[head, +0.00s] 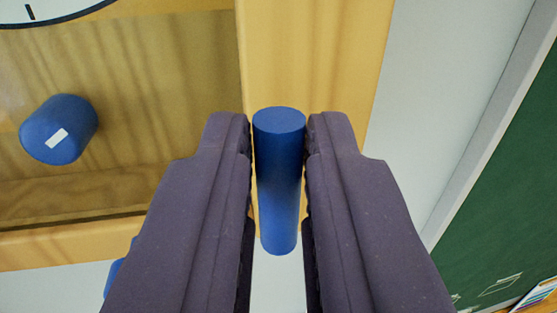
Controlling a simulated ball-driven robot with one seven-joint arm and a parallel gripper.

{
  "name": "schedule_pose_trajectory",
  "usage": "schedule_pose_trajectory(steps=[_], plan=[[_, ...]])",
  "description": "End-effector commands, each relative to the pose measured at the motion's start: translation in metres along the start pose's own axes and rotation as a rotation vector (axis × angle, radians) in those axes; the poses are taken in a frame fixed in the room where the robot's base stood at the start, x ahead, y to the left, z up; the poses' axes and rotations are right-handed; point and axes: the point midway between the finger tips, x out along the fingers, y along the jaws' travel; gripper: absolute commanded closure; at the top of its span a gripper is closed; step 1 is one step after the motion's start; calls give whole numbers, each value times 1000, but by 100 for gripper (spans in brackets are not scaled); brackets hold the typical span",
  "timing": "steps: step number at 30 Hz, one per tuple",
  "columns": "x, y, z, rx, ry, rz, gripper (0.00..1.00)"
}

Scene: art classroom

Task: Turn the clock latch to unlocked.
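A blue cylindrical bar (279,180), which looks like the latch handle, stands in front of the clock's light wooden frame (315,50). Its flat round end is at the top and its narrower end points down in the picture. My gripper (279,135) has its dark fingers on either side of the bar, close against it near the fingertips. Where the bar joins the clock does not show. The clock face (45,8) shows only as a white edge with a black rim at the top left. A blue knob (58,130) with a white mark sits left of my gripper, over the brown panel.
Another blue piece (114,278) shows below the wooden frame, mostly hidden by the left finger. A pale wall (440,110) lies right of the frame, with a green board (505,190) beyond it. Colourful items (538,296) show at the bottom right.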

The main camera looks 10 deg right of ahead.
Motion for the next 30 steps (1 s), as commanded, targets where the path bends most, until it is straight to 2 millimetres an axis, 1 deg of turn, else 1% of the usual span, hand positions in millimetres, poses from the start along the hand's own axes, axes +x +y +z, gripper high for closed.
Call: schedule_pose_trajectory(steps=[1,2,10,16,23,30], plan=[[0,0,0,0,0,0,95],[0,0,0,0,0,0,100],[0,0,1,-14,2,0,100],[-1,-2,3,-80,16,0,100],[-1,-5,6,-246,50,-2,100],[-2,-9,8,-469,94,-3,100]])
